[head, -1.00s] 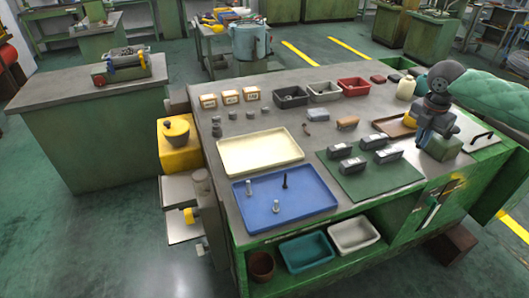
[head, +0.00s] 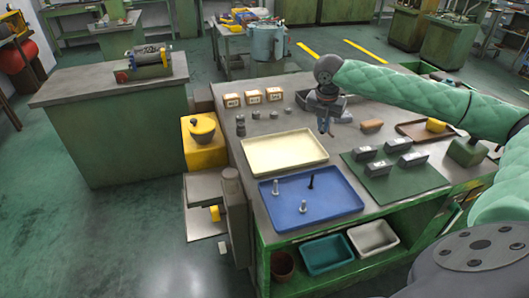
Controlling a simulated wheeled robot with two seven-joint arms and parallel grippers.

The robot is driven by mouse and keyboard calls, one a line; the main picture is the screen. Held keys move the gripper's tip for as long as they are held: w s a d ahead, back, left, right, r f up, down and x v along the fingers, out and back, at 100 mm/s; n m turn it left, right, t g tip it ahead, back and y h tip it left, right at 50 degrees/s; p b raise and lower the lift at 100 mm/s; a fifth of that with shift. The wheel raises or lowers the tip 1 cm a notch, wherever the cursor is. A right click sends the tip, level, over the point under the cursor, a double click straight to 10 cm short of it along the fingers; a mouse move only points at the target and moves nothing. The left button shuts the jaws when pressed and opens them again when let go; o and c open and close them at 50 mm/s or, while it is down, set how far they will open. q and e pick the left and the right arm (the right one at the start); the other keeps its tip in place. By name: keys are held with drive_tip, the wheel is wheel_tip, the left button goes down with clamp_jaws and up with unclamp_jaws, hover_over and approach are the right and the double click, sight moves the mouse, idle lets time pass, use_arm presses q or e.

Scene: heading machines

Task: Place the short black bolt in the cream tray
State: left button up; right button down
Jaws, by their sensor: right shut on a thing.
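A black bolt (head: 311,182) stands upright in the blue tray (head: 340,206). Two silver bolts, one at the left (head: 275,188) and one nearer the front (head: 303,207), stand there too. The cream tray (head: 284,151) lies just behind the blue tray and is empty. My right gripper (head: 326,130) points down above the table, right of the cream tray's back corner and apart from both trays. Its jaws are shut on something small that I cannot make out. The table spot right behind it is hidden. My left gripper is out of view.
Grey blocks (head: 397,145) sit on a green mat (head: 398,183) at the right. Small boxes (head: 254,97) and metal pieces stand behind the cream tray. A brown tray (head: 411,130) lies farther right. A teal bin (head: 326,255) and white bin (head: 373,237) sit on the lower shelf.

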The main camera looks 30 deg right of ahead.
drive_tip(key=w+a, duration=0.1)
drive_tip(key=p, duration=0.5)
hover_over(284, 151)
wheel_tip(284, 151, down, 7)
drive_tip(key=shift+s+r, duration=0.15)
drive_tip(key=shift+a+f, duration=0.15)
drive_tip(key=shift+f, duration=0.1)
drive_tip(key=shift+f+p, duration=0.55)
drive_tip(key=shift+f, duration=0.6)
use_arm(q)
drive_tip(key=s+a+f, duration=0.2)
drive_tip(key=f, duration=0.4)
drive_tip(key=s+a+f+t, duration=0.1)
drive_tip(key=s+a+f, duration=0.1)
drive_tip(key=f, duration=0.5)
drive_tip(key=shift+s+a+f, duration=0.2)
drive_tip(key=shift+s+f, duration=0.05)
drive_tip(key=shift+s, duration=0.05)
use_arm(e)
drive_tip(key=shift+f, duration=0.75)
drive_tip(key=shift+f, duration=0.1)
